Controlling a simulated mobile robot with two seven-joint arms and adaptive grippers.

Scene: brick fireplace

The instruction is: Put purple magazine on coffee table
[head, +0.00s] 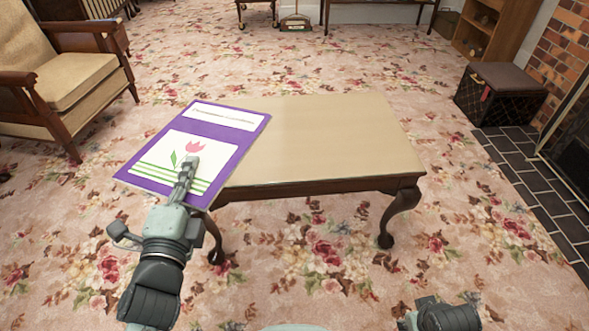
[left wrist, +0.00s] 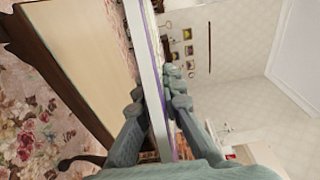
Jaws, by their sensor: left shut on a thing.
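The purple magazine (head: 227,131) has a white title box and a white panel with a pink tulip and green stripes. In the head view it lies roughly flat over the left end of the coffee table (head: 330,135), its near left part beyond the edge. My left gripper (head: 188,168) is shut on its near side. The left wrist view shows the magazine (left wrist: 150,75) edge-on between the fingers (left wrist: 153,110), with the tabletop (left wrist: 85,50) beside it; it looks slightly apart from the top. Part of my right arm shows at the bottom right; its gripper is out of view.
The rest of the tabletop is bare. A wooden armchair (head: 70,80) stands at the left, and a dark ottoman (head: 500,92) stands right near the brick fireplace (head: 565,45). Open floral carpet (head: 320,250) lies in front of the table.

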